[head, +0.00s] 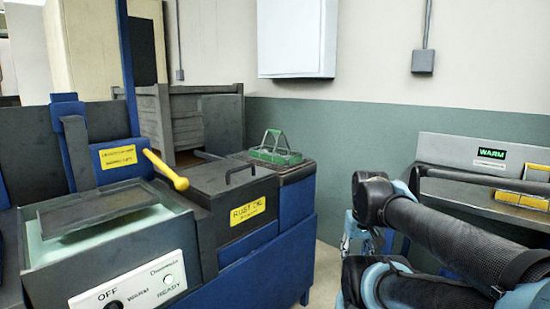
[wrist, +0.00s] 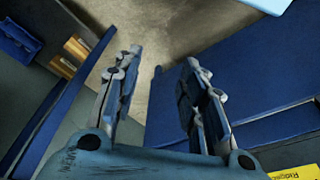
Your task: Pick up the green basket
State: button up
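The green basket (head: 274,152) is a shallow tray with a raised handle. It sits on the dark top at the right end of the blue machine in the head view. My gripper (wrist: 160,75) shows in the wrist view with its two fingers spread apart and nothing between them. It points down toward the floor beside blue panels. The basket does not show clearly in the wrist view. In the head view my arm is at the right, apart from the basket, and the gripper itself is mostly hidden behind it.
A dark lidded box (head: 232,190) with a handle and a yellow label stands left of the basket. A yellow-knobbed lever (head: 166,170) and a tank (head: 100,220) are further left. A grey "WARM" unit (head: 480,160) stands at the right. Bare floor (head: 326,262) lies between.

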jog(key=w+a+r+n+t+y, duration=0.1)
jog(key=w+a+r+n+y, duration=0.3)
jog(key=w+a+r, duration=0.5)
jog(key=n+t+y, duration=0.5)
jog(key=n+y, duration=0.1)
jog(key=y, duration=0.1)
send_near(275, 132)
jog(key=x, duration=1.1)
jog(key=shift+w+d+r, duration=0.1)
jog(key=shift+w+d, duration=0.2)
jog(key=shift+w, duration=0.1)
grip_shut()
